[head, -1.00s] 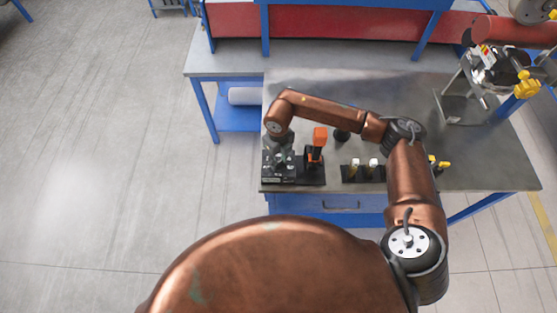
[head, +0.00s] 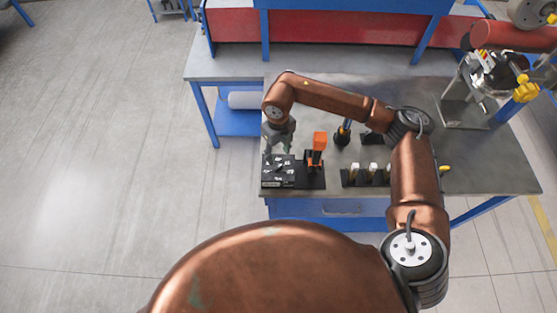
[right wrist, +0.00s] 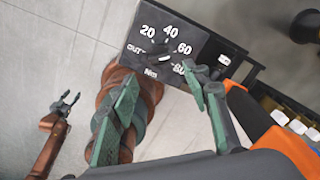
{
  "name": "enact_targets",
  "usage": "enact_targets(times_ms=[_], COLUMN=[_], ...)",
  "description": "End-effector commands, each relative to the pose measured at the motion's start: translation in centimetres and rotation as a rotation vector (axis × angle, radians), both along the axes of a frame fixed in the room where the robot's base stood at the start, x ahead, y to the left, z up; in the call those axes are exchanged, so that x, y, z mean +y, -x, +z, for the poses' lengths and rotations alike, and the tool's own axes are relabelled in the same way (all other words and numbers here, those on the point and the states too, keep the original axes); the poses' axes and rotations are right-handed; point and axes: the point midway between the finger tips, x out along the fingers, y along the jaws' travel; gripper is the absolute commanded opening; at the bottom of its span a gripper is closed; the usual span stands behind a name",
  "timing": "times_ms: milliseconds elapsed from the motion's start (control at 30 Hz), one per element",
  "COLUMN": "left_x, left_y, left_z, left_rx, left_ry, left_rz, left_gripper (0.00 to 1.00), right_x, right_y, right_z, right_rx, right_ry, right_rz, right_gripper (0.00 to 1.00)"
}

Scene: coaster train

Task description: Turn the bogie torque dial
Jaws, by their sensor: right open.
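The torque dial is a black square panel (head: 271,181) at the front left corner of the metal bench. In the right wrist view its face (right wrist: 190,52) shows 20, 40, 60, 80, OUT and Nm around a dark central knob (right wrist: 159,48). I cannot clearly tell where the knob points. My right gripper (head: 277,148) is above the panel's back edge. In the right wrist view this gripper (right wrist: 159,74) is open and empty, its green fingers apart and clear of the knob. My left gripper (right wrist: 68,100) shows small at the left there, with its fingers apart.
An orange-topped tool (head: 319,140) stands in a black holder right beside the panel. Several white-topped pieces (head: 372,168) stand in a rack further right. A dark round-based item (head: 342,138) is behind. A metal fixture (head: 465,105) stands at the back right.

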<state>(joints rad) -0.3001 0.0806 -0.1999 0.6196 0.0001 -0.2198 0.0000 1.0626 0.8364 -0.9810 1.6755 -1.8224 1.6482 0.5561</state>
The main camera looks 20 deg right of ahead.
Motion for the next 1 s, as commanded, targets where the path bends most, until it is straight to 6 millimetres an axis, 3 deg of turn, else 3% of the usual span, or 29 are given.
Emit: enact_targets(times_ms=[100,300,1000], left_x=[0.0,-0.1,-0.2], left_y=[0.0,0.0,-0.4], left_z=[0.0,0.0,0.0], left_rx=[0.0,0.0,-0.004], left_ry=[0.0,0.001,0.001], left_rz=[0.0,0.0,-0.001], left_gripper=[0.4,0.4,0.4], right_x=[0.0,0.0,0.0], right_y=[0.0,0.0,0.0], right_z=[1.9,3.5,3.6], right_rx=[-0.001,0.0,0.001], right_ry=[0.001,0.0,0.0], right_rz=[0.0,-0.001,0.0], right_gripper=[0.43,0.43,0.43])
